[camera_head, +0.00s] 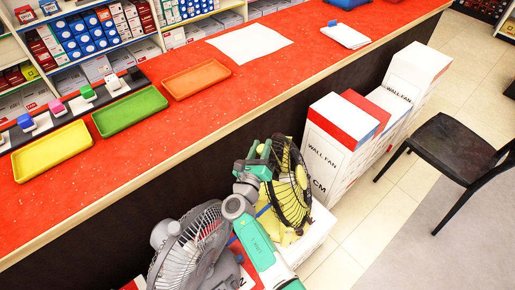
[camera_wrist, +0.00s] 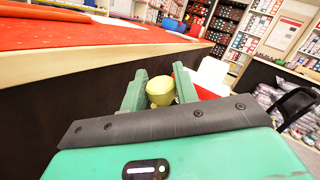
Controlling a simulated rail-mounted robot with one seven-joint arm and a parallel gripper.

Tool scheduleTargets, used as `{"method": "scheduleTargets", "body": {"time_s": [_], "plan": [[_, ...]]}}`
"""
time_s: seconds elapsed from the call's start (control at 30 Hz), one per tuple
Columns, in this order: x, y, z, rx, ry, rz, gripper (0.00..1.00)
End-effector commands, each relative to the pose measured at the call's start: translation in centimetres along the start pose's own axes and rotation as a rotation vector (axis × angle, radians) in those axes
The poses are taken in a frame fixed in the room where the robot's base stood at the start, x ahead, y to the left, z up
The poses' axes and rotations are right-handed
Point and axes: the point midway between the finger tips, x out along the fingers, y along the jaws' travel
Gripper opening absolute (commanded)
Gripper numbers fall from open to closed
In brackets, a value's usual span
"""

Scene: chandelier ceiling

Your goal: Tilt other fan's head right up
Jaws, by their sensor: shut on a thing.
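The yellow fan (camera_head: 296,205) with a dark round grille stands on a white box, below the counter at the bottom middle of the head view. Its grille faces right. My green gripper (camera_head: 256,163) is at the back of this fan's head. In the wrist view, a yellow rounded part of the fan (camera_wrist: 160,92) sits between the two green fingers of my gripper (camera_wrist: 160,84), which is shut on it. The grille is out of sight there. A grey fan (camera_head: 190,248) stands to the left of the yellow one, partly cut off by the frame's bottom edge.
A long red counter (camera_head: 150,70) runs behind the fans, with yellow (camera_head: 50,150), green (camera_head: 130,111) and orange (camera_head: 196,79) trays on it. Wall fan boxes (camera_head: 335,140) stand right of the yellow fan. A black chair (camera_head: 455,150) stands further right on open floor.

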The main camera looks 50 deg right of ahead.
Motion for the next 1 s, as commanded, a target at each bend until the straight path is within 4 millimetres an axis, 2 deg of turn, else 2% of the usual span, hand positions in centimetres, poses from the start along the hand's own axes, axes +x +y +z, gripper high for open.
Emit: {"method": "scheduleTargets", "body": {"time_s": [0.2, 0.23, 0.3, 0.33, 0.57, 0.67, 0.9, 1.0], "plan": [[0.0, 0.0, -0.1, 0.001, 0.002, 0.001, 0.00], [0.0, 0.0, -0.1, 0.001, 0.002, 0.001, 0.34], [0.0, 0.0, -0.1, 0.001, 0.002, 0.001, 0.47], [0.0, 0.0, -0.1, 0.001, 0.002, 0.001, 0.51], [0.0, 0.0, 0.0, 0.001, 0.001, 0.001, 0.51], [-0.7, 0.0, 0.2, 0.001, 0.001, 0.002, 0.51], [-5.5, -0.2, 0.3, 0.001, 0.003, 0.003, 0.51], [-6.9, -0.1, 0.2, 0.001, 0.002, 0.003, 0.51]]}}
